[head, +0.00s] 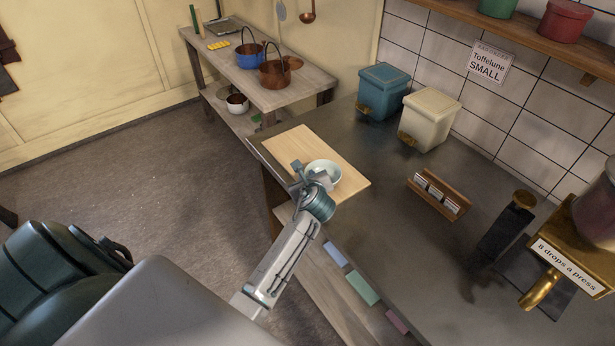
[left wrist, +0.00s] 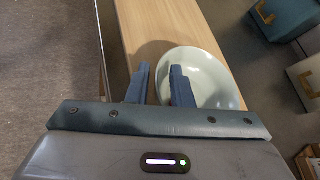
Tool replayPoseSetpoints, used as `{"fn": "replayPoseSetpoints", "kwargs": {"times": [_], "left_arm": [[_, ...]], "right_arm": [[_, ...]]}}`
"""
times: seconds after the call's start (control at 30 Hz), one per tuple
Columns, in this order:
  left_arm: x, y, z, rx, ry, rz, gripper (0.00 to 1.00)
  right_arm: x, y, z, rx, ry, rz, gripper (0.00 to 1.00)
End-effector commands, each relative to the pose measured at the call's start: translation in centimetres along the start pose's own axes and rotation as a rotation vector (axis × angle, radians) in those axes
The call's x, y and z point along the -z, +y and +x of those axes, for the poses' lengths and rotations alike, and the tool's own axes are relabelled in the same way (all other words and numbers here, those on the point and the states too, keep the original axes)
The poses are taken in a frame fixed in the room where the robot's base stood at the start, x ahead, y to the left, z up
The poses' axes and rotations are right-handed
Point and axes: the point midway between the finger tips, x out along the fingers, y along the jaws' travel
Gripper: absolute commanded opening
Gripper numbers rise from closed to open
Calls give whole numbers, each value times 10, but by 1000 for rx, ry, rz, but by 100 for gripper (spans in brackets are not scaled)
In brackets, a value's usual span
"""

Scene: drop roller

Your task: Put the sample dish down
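The sample dish, a pale round bowl (head: 324,170), is over the light wooden board (head: 286,146) on the dark counter. It looks upright and seems to rest on the board. In the left wrist view the dish (left wrist: 212,72) lies to the right of centre, over the board (left wrist: 150,22). My left gripper (head: 309,173) is at the dish's near left rim. In the left wrist view its fingers (left wrist: 159,84) are apart, one outside the rim and one over the bowl, with a gap between them. My right gripper is out of view.
Behind the board stand a blue bin (head: 384,92) and a cream bin (head: 429,118). Bare counter (head: 385,215) lies between board and holder.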

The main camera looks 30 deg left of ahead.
Motion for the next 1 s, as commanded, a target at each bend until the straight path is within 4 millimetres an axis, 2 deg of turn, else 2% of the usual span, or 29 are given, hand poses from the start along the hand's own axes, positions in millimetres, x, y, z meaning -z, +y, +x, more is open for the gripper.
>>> {"fn": "replayPoseSetpoints", "kwargs": {"times": [0.33, 0.47, 0.57, 0.8, 1.0], "left_arm": [[-1, 0, -1, 0, 0, 0, 31], [1, -1, -10, 1, 2, -3, 31], [1, 0, -26, 2, 1, -4, 31], [2, 0, -79, 2, 3, -6, 31], [0, -1, -110, 0, 1, -3, 31]], "right_arm": [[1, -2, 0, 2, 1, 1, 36], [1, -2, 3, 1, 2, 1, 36], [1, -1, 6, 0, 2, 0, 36], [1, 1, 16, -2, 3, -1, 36], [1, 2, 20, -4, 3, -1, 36]]}}
